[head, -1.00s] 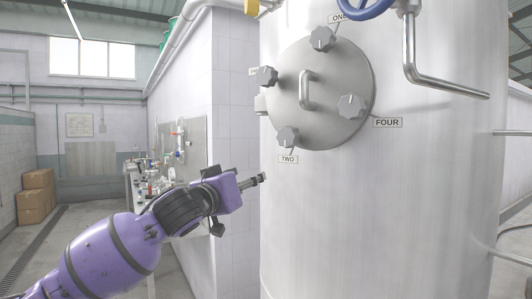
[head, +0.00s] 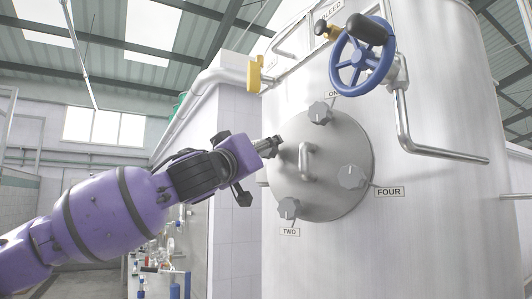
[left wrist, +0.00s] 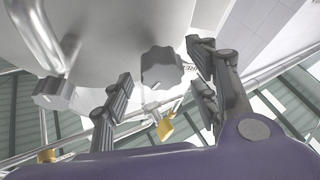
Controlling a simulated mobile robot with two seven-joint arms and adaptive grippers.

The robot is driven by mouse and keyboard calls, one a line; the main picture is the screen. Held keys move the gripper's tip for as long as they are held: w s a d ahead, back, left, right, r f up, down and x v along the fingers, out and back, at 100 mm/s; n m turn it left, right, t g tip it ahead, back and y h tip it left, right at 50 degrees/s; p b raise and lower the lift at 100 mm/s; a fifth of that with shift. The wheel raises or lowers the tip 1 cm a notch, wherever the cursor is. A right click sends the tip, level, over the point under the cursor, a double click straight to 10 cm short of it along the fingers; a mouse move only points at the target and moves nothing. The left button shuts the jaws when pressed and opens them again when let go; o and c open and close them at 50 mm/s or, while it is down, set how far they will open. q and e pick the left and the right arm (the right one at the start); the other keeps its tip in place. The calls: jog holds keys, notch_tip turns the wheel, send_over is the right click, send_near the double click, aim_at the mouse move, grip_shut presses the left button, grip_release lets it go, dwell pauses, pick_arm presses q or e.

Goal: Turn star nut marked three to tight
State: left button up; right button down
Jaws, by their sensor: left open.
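The round steel hatch (head: 337,185) on the tank carries several grey star nuts. Star nut three is hidden behind my left gripper (head: 272,147) in the head view. In the left wrist view a grey star nut (left wrist: 161,67) shows, with a label ending in "REE" (left wrist: 189,66) partly visible beside it. My left gripper is open, with a dark finger on each side of that nut. I cannot tell whether either finger touches it.
Star nuts one (head: 320,112), four (head: 351,177) and two (head: 288,208) surround the hatch handle (head: 305,160). A blue handwheel (head: 337,68) and a bent steel pipe (head: 405,125) are above and right. A yellow fitting (head: 254,74) is above my gripper.

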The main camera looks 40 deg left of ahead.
pick_arm(q)
jog(key=shift+w+r, duration=0.2)
jog(key=shift+w, duration=0.35)
pick_arm(e)
jog(key=shift+w+d, duration=0.1)
jog(key=shift+w, duration=0.15)
pick_arm(q)
jog(key=shift+c, duration=0.2)
jog(key=shift+a, duration=0.1)
jog(key=c, duration=1)
jog(key=shift+c, duration=0.2)
